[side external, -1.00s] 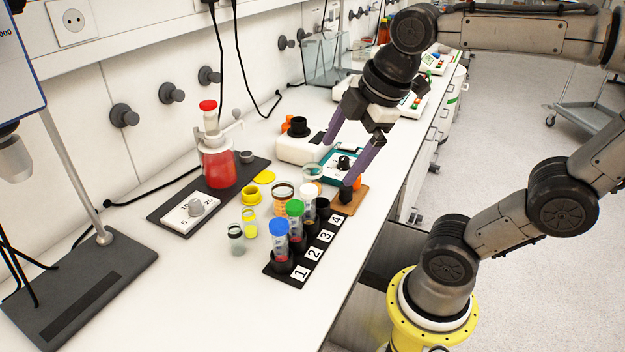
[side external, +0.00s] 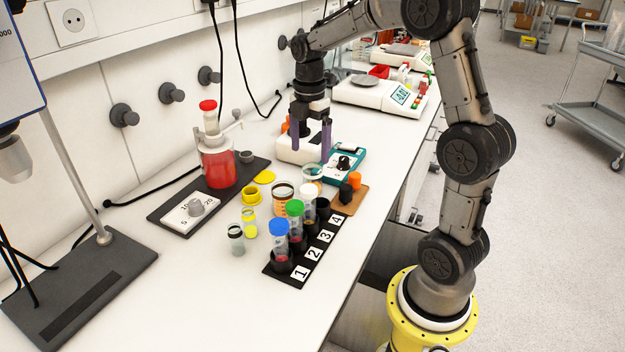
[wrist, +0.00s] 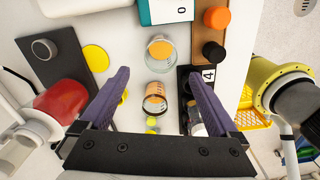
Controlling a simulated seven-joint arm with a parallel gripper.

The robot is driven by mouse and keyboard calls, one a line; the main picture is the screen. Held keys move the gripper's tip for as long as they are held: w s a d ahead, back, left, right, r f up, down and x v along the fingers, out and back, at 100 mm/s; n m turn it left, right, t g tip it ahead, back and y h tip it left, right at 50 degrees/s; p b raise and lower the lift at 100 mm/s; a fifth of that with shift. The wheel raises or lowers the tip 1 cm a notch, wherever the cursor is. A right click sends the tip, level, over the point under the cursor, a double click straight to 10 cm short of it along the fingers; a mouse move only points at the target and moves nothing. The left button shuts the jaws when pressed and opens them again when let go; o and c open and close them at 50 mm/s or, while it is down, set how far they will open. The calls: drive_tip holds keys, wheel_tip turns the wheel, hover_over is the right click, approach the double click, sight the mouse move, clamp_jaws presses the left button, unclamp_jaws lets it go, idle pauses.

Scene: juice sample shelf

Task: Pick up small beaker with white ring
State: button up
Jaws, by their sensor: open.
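A clear glass beaker with a pale rim (side external: 312,170) stands on the bench beyond the row of tubes. It also shows in the wrist view (wrist: 160,52), with orange visible through it. A second glass beaker with a darker rim and orange marking (side external: 281,206) stands just nearer, and it shows below the first in the wrist view (wrist: 154,98). Which of them is the small beaker with the white ring is hard to tell. My gripper (side external: 310,146) is open, empty and pointing down, above and behind the pale-rimmed beaker.
A numbered black rack (side external: 290,265) holds capped tubes close to the beakers. Small jars (side external: 236,240) and yellow pieces (side external: 251,194) stand at left. A red bottle (side external: 218,165) stands on a dark plate. A teal device (side external: 343,162) sits near my gripper.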

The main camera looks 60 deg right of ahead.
sight(311, 180)
drive_tip(key=f, duration=1)
drive_tip(key=shift+s+d, duration=0.15)
drive_tip(key=shift+d, duration=0.05)
drive_tip(key=c, duration=1.5)
